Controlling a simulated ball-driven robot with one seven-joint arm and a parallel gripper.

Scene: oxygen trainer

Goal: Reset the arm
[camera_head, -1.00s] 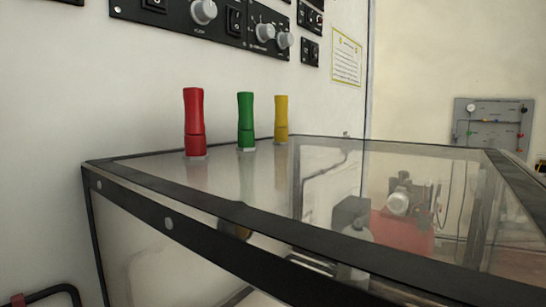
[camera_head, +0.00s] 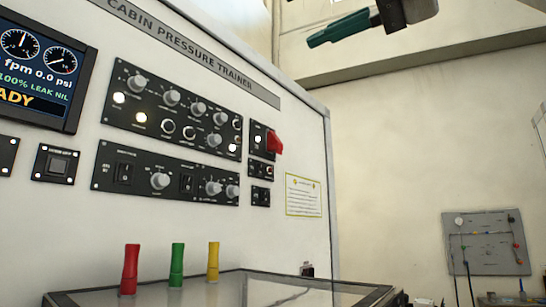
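Part of what appears to be my arm's end (camera_head: 372,22) shows at the top edge of the view, right of the trainer panel. It has a dark teal piece pointing left and a grey-black part, cut off by the frame. Its fingertips cannot be made out clearly, so I cannot tell whether it is open or shut. It is high above the glass-topped case and apart from the panel. No held thing can be made out.
The white cabin pressure trainer (camera_head: 290,121) carries knobs, lit buttons, a red switch (camera_head: 274,142) and a screen (camera_head: 40,67). A grey board (camera_head: 487,243) hangs at right.

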